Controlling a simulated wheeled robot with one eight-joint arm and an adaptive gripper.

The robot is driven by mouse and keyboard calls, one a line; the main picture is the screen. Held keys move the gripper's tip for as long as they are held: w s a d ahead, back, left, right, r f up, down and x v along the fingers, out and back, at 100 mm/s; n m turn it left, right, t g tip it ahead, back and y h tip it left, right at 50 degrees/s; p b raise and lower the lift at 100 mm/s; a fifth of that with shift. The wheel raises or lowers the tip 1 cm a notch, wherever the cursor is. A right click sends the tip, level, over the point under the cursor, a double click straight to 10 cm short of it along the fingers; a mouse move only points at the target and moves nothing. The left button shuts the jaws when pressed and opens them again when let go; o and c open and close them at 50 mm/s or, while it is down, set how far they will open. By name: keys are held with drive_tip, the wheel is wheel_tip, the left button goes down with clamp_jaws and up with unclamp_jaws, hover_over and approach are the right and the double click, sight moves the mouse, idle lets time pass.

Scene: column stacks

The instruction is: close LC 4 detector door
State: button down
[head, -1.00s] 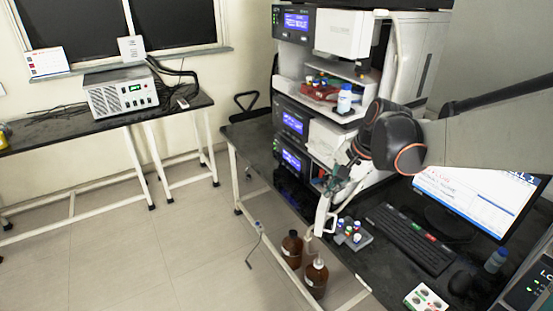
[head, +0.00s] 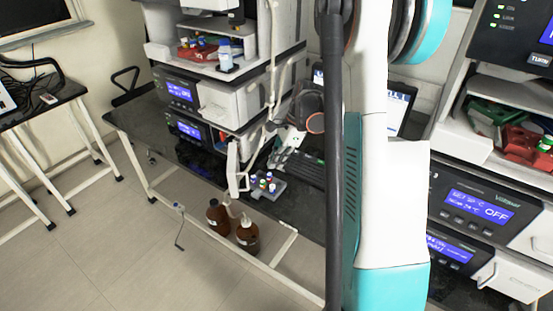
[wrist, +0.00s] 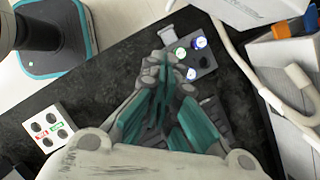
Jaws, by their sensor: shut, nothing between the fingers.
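My gripper (wrist: 166,62) is shut and empty in the wrist view, its teal and grey fingers together above the dark bench. In the head view my gripper (head: 279,158) is small, beside the lower front of the left instrument stack (head: 221,104). A narrow white panel (head: 233,168), which looks like a door standing open, sticks out from the low part of that stack, left of my gripper and apart from it. White curved parts (wrist: 262,82) show right of the fingers in the wrist view. I cannot read an LC 4 label, and the detector's inside is hidden.
A vial rack (head: 266,186) stands on the bench below my gripper, with a keyboard (head: 305,168) to its right. Brown bottles (head: 247,234) stand below the bench edge. A second instrument stack (head: 480,215) is close on the right. Open floor (head: 110,245) lies at left.

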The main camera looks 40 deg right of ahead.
drive_tip(key=b+x, duration=0.1)
drive_tip(key=x, duration=0.4)
drive_tip(key=shift+w+a+f+b, duration=0.1)
drive_tip(key=shift+f+b, duration=0.25)
drive_tip(key=shift+w+a+b, duration=0.2)
drive_tip(key=shift+w+a, duration=0.05)
drive_tip(key=shift+a, duration=0.4)
drive_tip(key=shift+w+a+b, duration=0.2)
drive_tip(key=shift+a, duration=0.45)
drive_tip(key=shift+w+a+b, duration=0.2)
drive_tip(key=shift+w+a, duration=0.05)
drive_tip(key=shift+a, duration=0.4)
drive_tip(key=shift+a, duration=0.1)
